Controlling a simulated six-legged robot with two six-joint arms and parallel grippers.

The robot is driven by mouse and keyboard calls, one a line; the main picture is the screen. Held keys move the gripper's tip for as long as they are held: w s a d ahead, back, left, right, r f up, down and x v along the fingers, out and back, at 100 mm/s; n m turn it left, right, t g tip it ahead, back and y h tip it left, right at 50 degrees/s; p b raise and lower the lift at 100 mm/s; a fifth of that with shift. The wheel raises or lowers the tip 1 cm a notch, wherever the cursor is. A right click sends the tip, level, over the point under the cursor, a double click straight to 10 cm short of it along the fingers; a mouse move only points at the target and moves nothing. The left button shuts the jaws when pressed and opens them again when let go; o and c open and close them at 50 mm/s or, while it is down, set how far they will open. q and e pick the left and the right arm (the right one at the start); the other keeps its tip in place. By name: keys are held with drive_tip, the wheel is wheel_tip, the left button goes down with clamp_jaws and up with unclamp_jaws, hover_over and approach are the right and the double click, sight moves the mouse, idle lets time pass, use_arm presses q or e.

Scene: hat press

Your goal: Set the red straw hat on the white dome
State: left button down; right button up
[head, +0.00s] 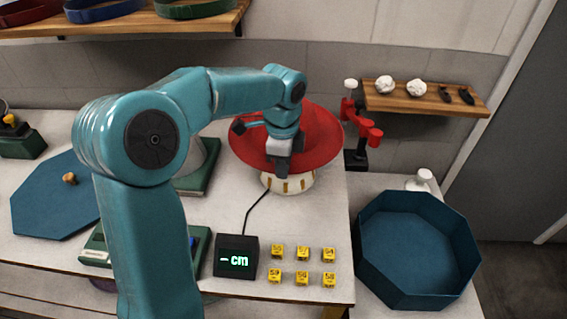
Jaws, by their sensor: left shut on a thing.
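The red straw hat (322,135) is a wide red shape at the back middle of the table. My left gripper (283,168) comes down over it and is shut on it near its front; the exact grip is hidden. A low cream round stand with brass-coloured slots (290,183) is directly below the hat; I cannot tell whether they touch. A whitish rounded form (207,155) on a green base (200,182) stands left of the hat, mostly hidden behind my left arm; it may be the white dome. My right gripper is not in view.
A black display (237,257) reading "– cm" is cabled to the cream stand. Several yellow cubes (302,253) lie right of it. A blue octagonal tray (372,287) stands at right, a red clamp-like fixture (368,132) behind. A dark blue octagonal board (45,205) lies left.

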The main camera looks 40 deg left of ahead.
use_arm(q)
drive_tip(key=f+b, duration=0.6)
drive_tip(key=f, duration=0.1)
drive_tip(key=f+b, duration=0.3)
drive_tip(key=f, duration=0.1)
drive_tip(key=shift+s+f+b, duration=0.25)
drive_tip(key=shift+b, duration=0.15)
drive_tip(key=shift+f+b, duration=0.3)
drive_tip(key=shift+f, duration=0.05)
drive_tip(key=shift+w+f, duration=0.15)
drive_tip(key=shift+f, duration=0.4)
drive_tip(key=shift+r, duration=0.1)
drive_tip(key=shift+f+b, duration=0.2)
drive_tip(key=shift+b, duration=0.1)
